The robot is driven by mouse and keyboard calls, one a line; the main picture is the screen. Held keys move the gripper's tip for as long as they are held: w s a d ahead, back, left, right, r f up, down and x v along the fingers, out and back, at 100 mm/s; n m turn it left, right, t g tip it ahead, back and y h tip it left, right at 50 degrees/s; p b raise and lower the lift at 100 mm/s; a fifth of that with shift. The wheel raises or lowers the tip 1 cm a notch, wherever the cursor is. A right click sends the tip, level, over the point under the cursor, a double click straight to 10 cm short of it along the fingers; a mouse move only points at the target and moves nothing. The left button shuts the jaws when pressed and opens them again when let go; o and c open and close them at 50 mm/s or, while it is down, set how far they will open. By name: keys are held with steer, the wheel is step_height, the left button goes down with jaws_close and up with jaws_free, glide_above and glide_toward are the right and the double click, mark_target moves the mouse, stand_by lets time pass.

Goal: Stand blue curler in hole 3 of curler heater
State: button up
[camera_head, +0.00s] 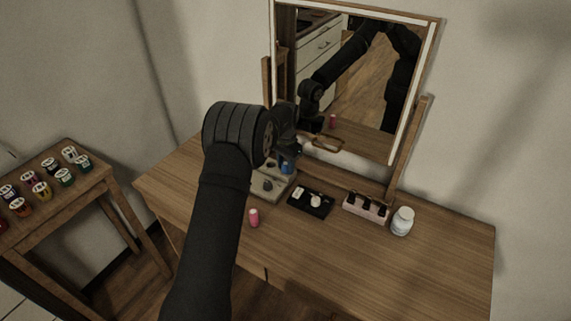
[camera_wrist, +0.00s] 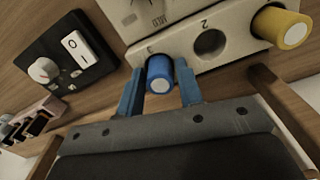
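The curler heater (camera_wrist: 190,15) is a pale block on the table; it also shows in the head view (camera_head: 262,193). The blue curler (camera_wrist: 158,72) is at hole 3, its far end covering that hole; how deep it sits in the hole, I cannot tell. It also shows in the head view (camera_head: 287,168). My gripper (camera_wrist: 160,85) has its blue fingers on both sides of the curler, close against it, and appears shut on it. Hole 2 (camera_wrist: 210,43) is empty. A yellow curler (camera_wrist: 279,29) stands in the hole at the right end.
A black switch panel (camera_head: 311,203), a holder with dark bottles (camera_head: 366,207) and a white jar (camera_head: 402,221) stand right of the heater. A pink cylinder (camera_head: 254,218) stands in front of it. A mirror (camera_head: 360,80) rises behind. The front right tabletop is clear.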

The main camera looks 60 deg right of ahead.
mark_target(285, 164)
steer(key=shift+o, duration=0.9)
step_height(285, 164, up, 12)
steer(key=shift+r, duration=0.2)
step_height(285, 164, down, 12)
steer(key=shift+f, duration=0.1)
steer(key=shift+r, duration=1.9)
